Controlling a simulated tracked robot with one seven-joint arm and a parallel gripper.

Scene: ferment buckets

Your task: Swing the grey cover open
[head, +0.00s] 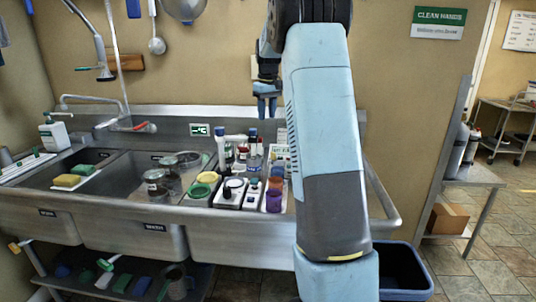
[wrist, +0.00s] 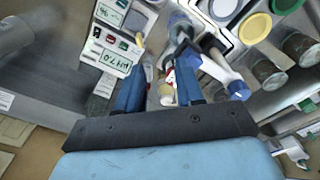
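My gripper (head: 266,112) hangs over the right side of the sink counter in the head view, with its fingers pointing down. In the wrist view its two blue fingers (wrist: 160,82) stand apart with nothing held between them. A small bottle with a pale label (wrist: 167,92) shows in the gap, beyond the fingertips. I cannot pick out the grey cover with certainty. A small white device with a dark round part (head: 233,188) stands on the counter in the head view.
Glass jars (head: 157,185) stand left, by the sink basins (head: 115,165). A white meter (wrist: 113,52) is left of the fingers in the wrist view. My arm hides the counter's right part.

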